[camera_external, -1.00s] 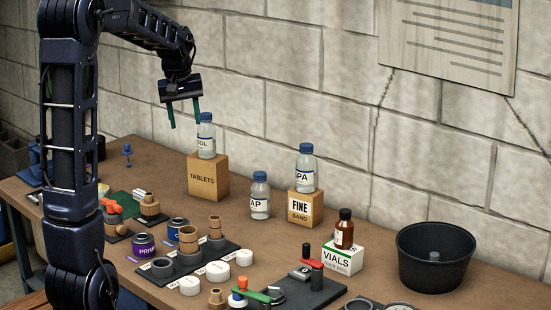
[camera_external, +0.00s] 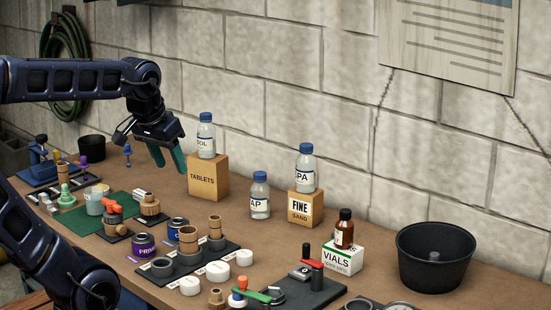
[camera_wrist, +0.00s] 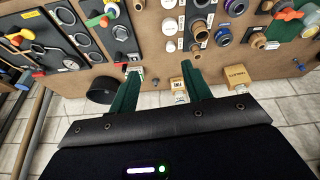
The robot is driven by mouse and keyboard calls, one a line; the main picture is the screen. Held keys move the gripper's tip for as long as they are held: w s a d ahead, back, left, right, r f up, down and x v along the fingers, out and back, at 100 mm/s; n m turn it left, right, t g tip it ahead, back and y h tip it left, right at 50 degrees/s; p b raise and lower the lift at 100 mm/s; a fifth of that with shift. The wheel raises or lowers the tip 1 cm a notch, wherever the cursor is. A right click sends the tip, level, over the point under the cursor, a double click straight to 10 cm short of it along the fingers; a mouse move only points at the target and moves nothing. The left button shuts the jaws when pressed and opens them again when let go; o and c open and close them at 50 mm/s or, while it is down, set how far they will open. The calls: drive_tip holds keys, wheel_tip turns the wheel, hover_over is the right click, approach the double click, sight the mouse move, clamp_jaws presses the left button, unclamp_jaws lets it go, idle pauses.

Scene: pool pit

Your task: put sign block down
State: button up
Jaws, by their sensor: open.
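No object is clearly marked as the sign block. Three lettered blocks stand upright on the bench by the wall: the tan TABLETS block (camera_external: 208,180), the FINE SAND block (camera_external: 303,208) and the white VIALS block (camera_external: 343,258). A bottle stands on each. My gripper (camera_external: 168,162) hangs left of the TABLETS block, with its green fingers apart and nothing visible between them. In the wrist view my gripper (camera_wrist: 160,68) is also open and empty. The TABLETS block (camera_wrist: 237,76) shows right of its fingers there.
A clear bottle (camera_external: 260,196) stands between the TABLETS and FINE SAND blocks. A black bucket (camera_external: 434,257) is at the right. Jars, rings and white caps crowd the bench front, around a dark tray (camera_external: 200,262). A green mat (camera_external: 82,222) lies at left.

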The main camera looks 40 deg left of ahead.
drive_tip(key=shift+m, duration=0.7)
drive_tip(key=s, duration=0.1)
drive_tip(key=s+d+f, duration=0.1)
drive_tip(key=s, duration=0.1)
drive_tip(key=shift+s+d+f, duration=0.3)
drive_tip(key=shift+s+f, duration=0.05)
